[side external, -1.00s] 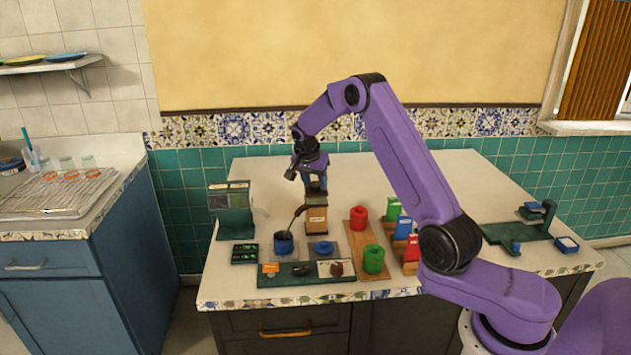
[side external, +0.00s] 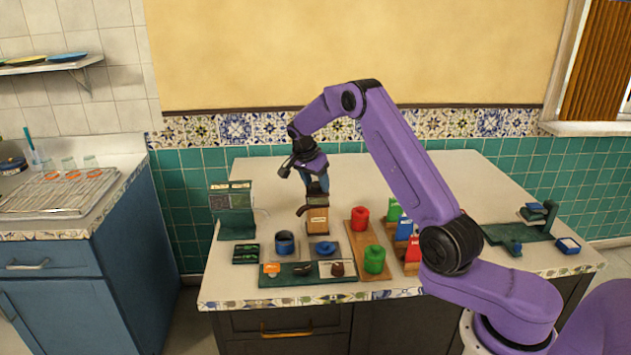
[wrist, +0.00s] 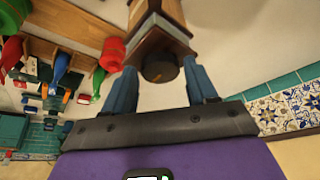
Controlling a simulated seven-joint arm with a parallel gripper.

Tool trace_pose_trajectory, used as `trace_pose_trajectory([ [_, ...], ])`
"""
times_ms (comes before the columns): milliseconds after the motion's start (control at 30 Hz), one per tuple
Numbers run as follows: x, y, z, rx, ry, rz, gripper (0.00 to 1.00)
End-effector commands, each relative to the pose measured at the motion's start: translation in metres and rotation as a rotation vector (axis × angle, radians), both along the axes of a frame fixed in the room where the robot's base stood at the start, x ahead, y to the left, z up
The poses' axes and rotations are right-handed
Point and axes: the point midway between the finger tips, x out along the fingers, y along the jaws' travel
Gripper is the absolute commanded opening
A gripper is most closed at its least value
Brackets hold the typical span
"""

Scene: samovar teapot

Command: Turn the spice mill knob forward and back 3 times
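The spice mill (side external: 317,222), a wooden block with a pale label and dark top, stands upright at the middle of the counter. In the wrist view its wooden body (wrist: 155,18) is at the top. Its round dark knob (wrist: 160,68) lies between the blue fingers of my gripper (wrist: 161,85), which close in on both sides of it. Finger contact is hard to see. In the side view my gripper (side external: 317,188) points down onto the mill top and hides the knob. A short dark curved arm (side external: 302,210) sticks out left from the mill top.
A blue pot (side external: 285,243) is front left of the mill, with a dark green stand (side external: 233,212) farther left. A wooden board (side external: 358,240) with red and green rolls is close on the right. The counter behind is clear.

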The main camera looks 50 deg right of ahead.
Motion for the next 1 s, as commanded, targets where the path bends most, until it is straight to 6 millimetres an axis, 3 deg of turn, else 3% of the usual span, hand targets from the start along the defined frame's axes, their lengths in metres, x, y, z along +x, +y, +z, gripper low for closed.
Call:
trace_pose_trajectory([
  [467, 0.001, 0.003, 0.009, -0.002, -0.002, 0.003, 0.71],
  [1000, -0.003, 0.044, 0.108, -0.002, -0.005, 0.003, 0.71],
])
